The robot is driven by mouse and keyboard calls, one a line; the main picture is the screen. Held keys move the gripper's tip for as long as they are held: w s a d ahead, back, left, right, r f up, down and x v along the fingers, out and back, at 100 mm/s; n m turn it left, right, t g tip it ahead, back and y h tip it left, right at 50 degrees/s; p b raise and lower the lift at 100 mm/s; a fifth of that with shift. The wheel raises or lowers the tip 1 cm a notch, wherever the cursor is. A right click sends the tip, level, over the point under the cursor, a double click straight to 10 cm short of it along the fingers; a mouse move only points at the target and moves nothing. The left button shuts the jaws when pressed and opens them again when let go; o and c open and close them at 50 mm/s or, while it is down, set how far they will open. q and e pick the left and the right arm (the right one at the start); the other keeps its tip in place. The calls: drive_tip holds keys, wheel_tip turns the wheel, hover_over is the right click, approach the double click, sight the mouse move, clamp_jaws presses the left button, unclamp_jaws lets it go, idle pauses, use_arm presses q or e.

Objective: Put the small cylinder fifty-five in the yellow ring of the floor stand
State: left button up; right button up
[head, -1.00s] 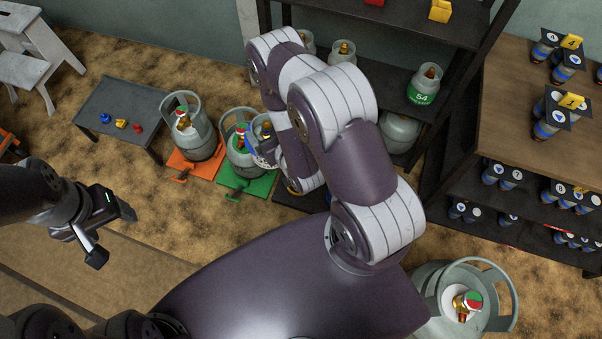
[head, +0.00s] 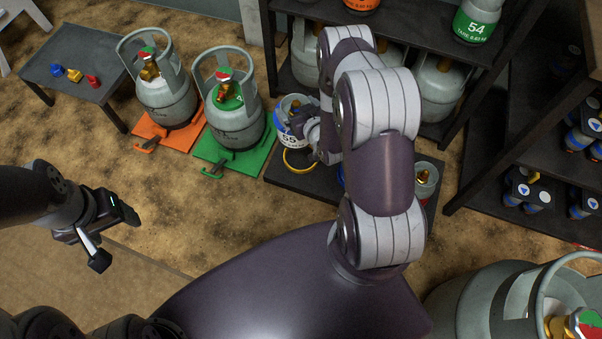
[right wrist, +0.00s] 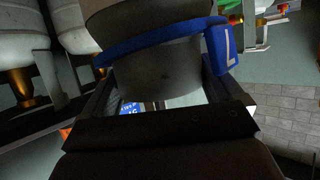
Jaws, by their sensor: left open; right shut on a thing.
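The small cylinder fifty-five (head: 289,133) is grey-white with a blue band and the number 55. My right gripper (head: 308,127) is shut on it. The cylinder is upright or nearly so, just behind the yellow ring (head: 298,163) in the head view; I cannot tell its height above the floor stand. The dark floor stand (head: 302,184) is partly hidden by my right arm. In the right wrist view the cylinder's grey body (right wrist: 165,70) and blue band fill the space between the fingers. My left gripper (head: 118,232) is open and empty, far to the left.
Large grey cylinders stand on an orange scale (head: 160,136) and a green scale (head: 225,158) left of the stand. Another small cylinder (head: 425,180) is at the stand's right end. A dark shelf rises behind; a large cylinder (head: 490,300) is front right.

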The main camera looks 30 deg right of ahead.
drive_tip(key=f+b, duration=0.1)
drive_tip(key=f, duration=0.1)
drive_tip(key=d+f+b, duration=0.1)
drive_tip(key=f+b, duration=0.1)
drive_tip(key=f, duration=0.1)
drive_tip(key=shift+w+d+f, duration=0.2)
drive_tip(key=shift+d+f, duration=0.1)
drive_tip(key=shift+d, duration=0.05)
wheel_tip(320, 180, down, 10)
drive_tip(key=b, duration=0.7)
drive_tip(key=shift+r, duration=0.2)
use_arm(q)
wheel_tip(320, 180, down, 12)
drive_tip(key=shift+f, duration=0.25)
use_arm(e)
drive_tip(key=shift+f, duration=0.1)
